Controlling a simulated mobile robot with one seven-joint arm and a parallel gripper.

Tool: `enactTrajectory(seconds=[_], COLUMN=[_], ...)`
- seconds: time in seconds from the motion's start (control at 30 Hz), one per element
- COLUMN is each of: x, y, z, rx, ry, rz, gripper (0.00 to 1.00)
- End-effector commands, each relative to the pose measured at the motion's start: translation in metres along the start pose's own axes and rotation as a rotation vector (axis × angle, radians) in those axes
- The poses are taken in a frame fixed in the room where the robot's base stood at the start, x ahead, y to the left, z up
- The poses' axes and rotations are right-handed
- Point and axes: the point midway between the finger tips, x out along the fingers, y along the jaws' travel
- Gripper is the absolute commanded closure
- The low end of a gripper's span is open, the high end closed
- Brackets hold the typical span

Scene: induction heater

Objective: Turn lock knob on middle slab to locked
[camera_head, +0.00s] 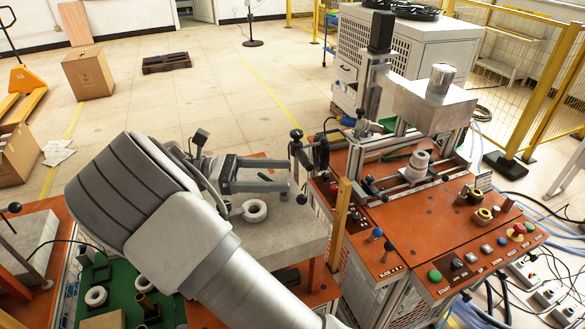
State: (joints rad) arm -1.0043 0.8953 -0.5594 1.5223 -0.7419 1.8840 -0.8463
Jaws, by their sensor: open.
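The middle slab (300,237) is a grey block on an orange bench in the centre, partly hidden by my arm. A black ball-topped lever (296,135) stands at its far right, with a small black knob (302,198) lower down near the slab's edge; I cannot tell which is the lock knob or its lock state. My gripper (286,175) is above the slab, pointing right, its two dark fingers apart. The fingertips are close to the lever's post; contact cannot be told. No object shows clearly between the fingers.
A white ring (255,210) lies on the slab below my gripper. An orange control panel (440,235) with buttons and a tall metal fixture (376,75) stands to the right. A yellowish post (340,222) rises beside the slab. Another slab (28,238) is at far left.

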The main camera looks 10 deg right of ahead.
Motion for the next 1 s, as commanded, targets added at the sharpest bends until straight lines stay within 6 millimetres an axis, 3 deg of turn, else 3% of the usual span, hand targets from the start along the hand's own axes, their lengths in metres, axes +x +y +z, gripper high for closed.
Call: enactTrajectory(seconds=[0.23,0.83,1.0], x=[0.028,0.035,0.054], y=[0.001,0.001,-0.002], z=[0.017,0.021,0.020], rx=[0.000,0.000,0.014], ry=[0.001,0.004,0.090], rz=[0.000,-0.001,-0.032], gripper=[0.31,0.31,0.31])
